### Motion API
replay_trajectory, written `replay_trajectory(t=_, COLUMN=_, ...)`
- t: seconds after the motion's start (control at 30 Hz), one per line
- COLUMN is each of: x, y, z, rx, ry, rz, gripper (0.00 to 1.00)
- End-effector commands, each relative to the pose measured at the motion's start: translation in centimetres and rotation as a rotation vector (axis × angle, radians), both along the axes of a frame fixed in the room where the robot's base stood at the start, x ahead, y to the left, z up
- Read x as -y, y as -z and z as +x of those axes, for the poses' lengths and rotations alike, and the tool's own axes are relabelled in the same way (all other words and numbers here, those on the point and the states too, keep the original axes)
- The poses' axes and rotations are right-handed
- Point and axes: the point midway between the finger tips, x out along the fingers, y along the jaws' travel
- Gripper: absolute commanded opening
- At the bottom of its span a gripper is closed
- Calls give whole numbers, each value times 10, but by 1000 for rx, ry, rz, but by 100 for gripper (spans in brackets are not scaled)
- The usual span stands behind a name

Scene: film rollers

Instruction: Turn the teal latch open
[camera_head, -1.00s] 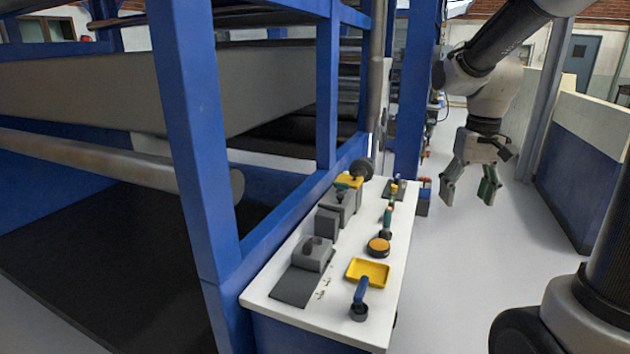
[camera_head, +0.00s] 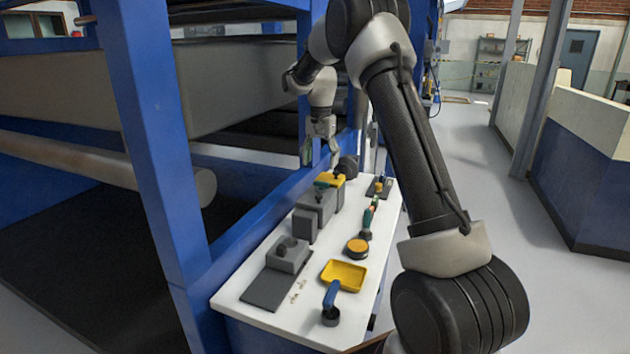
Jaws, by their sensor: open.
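A small teal part (camera_head: 321,184), which looks like the teal latch, sits on top of a grey block (camera_head: 317,205) toward the far end of the white worktop (camera_head: 232,290). It is too small to tell which way it is turned. My gripper (camera_head: 320,157) is open and empty, pointing down above and just behind the teal part, near the yellow piece (camera_head: 330,179). The fingers appear apart from these things.
A blue frame post (camera_head: 155,130) rises at left. The aisle floor at right is clear.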

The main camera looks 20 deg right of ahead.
Motion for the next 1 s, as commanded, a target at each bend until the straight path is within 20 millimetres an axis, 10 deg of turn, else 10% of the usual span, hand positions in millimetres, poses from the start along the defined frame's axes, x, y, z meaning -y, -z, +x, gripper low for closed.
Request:
replay_trajectory(t=0.4, x=0, y=64, z=-1, rx=-4, ry=2, rz=0, gripper=70)
replay_trajectory(t=0.8, x=0, y=75, z=-1, rx=-1, ry=1, rz=0, gripper=70)
replay_trajectory(t=1.0, x=0, y=75, z=-1, rx=-1, ry=1, rz=0, gripper=35)
